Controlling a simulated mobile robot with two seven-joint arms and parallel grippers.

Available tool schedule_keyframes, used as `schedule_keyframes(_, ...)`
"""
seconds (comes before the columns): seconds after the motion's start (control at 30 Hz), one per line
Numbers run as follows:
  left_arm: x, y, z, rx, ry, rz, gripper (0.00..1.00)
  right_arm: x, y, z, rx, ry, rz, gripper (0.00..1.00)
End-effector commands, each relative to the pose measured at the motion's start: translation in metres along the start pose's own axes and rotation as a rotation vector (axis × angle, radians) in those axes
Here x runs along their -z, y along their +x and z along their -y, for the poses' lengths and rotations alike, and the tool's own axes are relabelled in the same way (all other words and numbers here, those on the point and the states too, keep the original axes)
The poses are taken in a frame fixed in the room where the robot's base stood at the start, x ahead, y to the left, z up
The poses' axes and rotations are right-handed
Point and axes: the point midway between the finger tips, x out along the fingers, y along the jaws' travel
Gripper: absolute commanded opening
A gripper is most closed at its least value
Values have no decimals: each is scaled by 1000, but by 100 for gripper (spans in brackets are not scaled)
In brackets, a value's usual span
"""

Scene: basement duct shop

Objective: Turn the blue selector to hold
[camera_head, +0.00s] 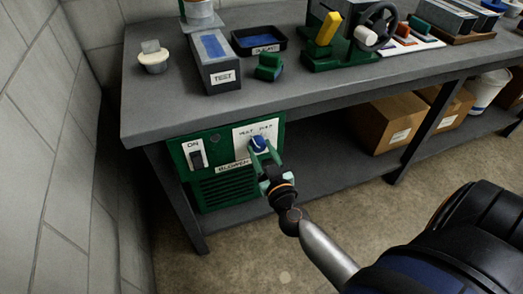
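The blue selector (259,143) is a round knob on a white plate at the upper right of a green blower panel (183,170) under the bench. Small lettering above the knob is too blurred to read surely. My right gripper (261,152) comes up from the lower right, its two green fingers spread to either side of the knob's lower part. I cannot tell whether they press on it. The fingers hide part of the knob, and its pointer direction is not clear. My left gripper is not in view.
A black switch (196,159) under an "ON" label sits left on the panel. The grey bench (160,112) overhangs it, carrying a "TEST" box (214,72), a black tray (259,48) and green tools. Cardboard boxes (385,122) stand on the lower shelf. A block wall is close at left.

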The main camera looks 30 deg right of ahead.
Motion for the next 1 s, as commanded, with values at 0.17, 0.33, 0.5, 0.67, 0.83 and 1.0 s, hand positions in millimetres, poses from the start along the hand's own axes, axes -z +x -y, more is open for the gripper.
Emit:
schedule_keyframes(0.17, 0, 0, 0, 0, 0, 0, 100, 0, 0, 0, 0, 0, 0, 26)
schedule_keyframes(0.33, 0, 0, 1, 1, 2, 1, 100, 0, 0, 0, 0, 0, 0, 7)
schedule_keyframes(0.5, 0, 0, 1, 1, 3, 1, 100, 0, 0, 0, 0, 0, 0, 0)
schedule_keyframes(0.67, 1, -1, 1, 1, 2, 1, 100, 0, 0, 0, 0, 13, 1, 0)
schedule_keyframes(0.83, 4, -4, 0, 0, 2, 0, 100, 1, 0, 0, 0, 67, 2, 0)
schedule_keyframes(1.0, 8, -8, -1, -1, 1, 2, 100, 2, 0, 0, 1, 175, 4, 0)
